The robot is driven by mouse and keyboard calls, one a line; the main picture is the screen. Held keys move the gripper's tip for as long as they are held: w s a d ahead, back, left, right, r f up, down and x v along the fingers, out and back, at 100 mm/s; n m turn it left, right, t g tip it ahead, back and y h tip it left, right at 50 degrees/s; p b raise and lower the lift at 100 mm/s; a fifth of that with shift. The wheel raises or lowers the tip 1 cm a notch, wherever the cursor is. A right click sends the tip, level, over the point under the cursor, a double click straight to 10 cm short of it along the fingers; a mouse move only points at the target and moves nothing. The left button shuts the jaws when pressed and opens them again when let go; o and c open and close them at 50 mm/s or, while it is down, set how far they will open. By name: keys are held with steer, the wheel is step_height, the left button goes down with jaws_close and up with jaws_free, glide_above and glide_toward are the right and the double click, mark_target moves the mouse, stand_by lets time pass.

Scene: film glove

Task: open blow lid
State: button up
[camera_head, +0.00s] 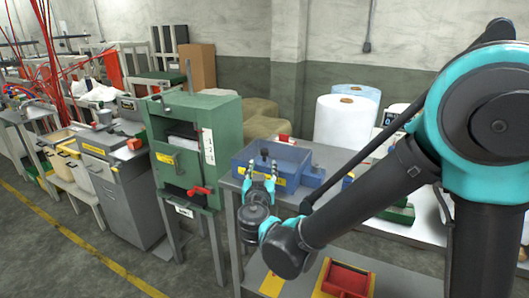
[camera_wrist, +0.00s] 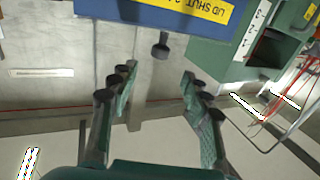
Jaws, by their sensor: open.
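A blue box (camera_head: 236,165) stands on a grey table right of the green machine. A yellow label is on its front, and a black knob (camera_head: 264,153) shows at its top. I cannot tell clearly whether its lid is up or down. My gripper (camera_head: 260,175) is open and empty in front of the box, its fingers pointing toward it. In the wrist view the blue box (camera_wrist: 150,12) fills the top edge, with a yellow label partly reading "SHUT". A dark round knob (camera_wrist: 160,50) lies ahead, between and beyond my fingertips (camera_wrist: 156,78), apart from them.
A small blue block (camera_head: 312,177) sits at the box's right. White rolls (camera_head: 343,125) stand behind. A red tray (camera_head: 348,280) lies on a lower surface in front. The floor at left is clear.

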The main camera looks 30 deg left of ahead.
mark_target(264, 153)
steer(key=x, duration=1)
steer(key=shift+w+a, duration=0.2)
steer(key=shift+w, duration=0.15)
jaws_close()
